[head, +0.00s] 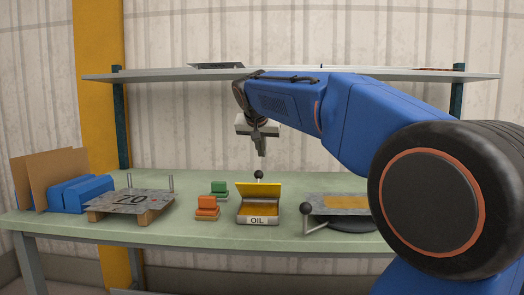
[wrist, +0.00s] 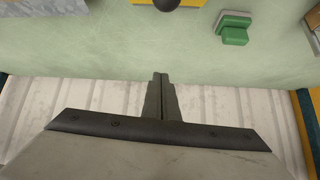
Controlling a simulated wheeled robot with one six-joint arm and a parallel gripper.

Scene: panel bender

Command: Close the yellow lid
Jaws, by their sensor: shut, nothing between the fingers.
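The yellow lid (head: 259,190) stands raised at the back of a grey box marked OIL (head: 257,220) on the green table, in the head view. A black ball knob (head: 259,174) shows at the lid's top edge. In the wrist view the knob (wrist: 166,4) and a bit of the yellow lid (wrist: 196,2) show at the top edge, cut off. My gripper (head: 262,154) points down above and behind the lid, apart from it. In the wrist view its fingers (wrist: 160,76) are together and empty.
Left of the box stand an orange block (head: 207,206) and a green block (head: 219,187). Further left is a metal plate marked 70 (head: 130,201). Right is a plate with a ball-ended lever (head: 305,209). A shelf (head: 180,75) runs above the table (head: 200,236).

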